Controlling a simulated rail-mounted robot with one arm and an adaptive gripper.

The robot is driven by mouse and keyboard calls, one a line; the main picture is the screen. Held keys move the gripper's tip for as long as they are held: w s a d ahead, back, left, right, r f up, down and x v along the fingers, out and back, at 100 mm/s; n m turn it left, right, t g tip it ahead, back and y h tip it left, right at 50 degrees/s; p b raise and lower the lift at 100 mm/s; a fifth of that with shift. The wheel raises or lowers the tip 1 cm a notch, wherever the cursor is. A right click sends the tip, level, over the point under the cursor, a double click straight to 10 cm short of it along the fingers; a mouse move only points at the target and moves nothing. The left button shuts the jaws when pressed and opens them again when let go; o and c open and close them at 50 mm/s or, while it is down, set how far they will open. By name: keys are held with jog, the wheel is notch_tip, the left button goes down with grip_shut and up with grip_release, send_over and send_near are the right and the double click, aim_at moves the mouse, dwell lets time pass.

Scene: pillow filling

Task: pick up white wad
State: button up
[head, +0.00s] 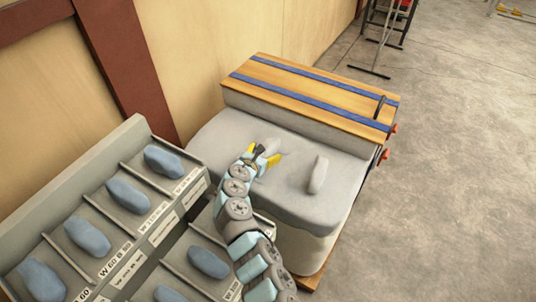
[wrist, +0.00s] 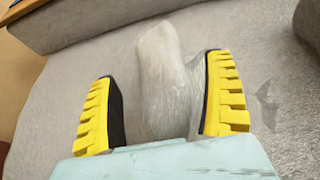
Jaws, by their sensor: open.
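My gripper (head: 264,158) is over the grey pillow (head: 230,128), with its yellow fingers apart. In the wrist view, a white wad (wrist: 163,75) lies lengthwise between the two open fingers (wrist: 160,65). It is closer to the right finger, and I cannot tell if they touch. Its near end meets the gripper's palm edge in the picture. In the head view this wad (head: 272,145) is partly hidden by the gripper. A second whitish wad (head: 318,175) lies on the pillow to the right, clear of the gripper.
At left is a rack (head: 150,245) with labelled compartments, holding several blue-grey wads (head: 128,196). The concrete floor (head: 450,150) at right is open.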

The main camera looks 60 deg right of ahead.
jog(key=shift+b+x, duration=0.6)
jog(key=shift+x, duration=0.8)
jog(key=c, duration=1.4)
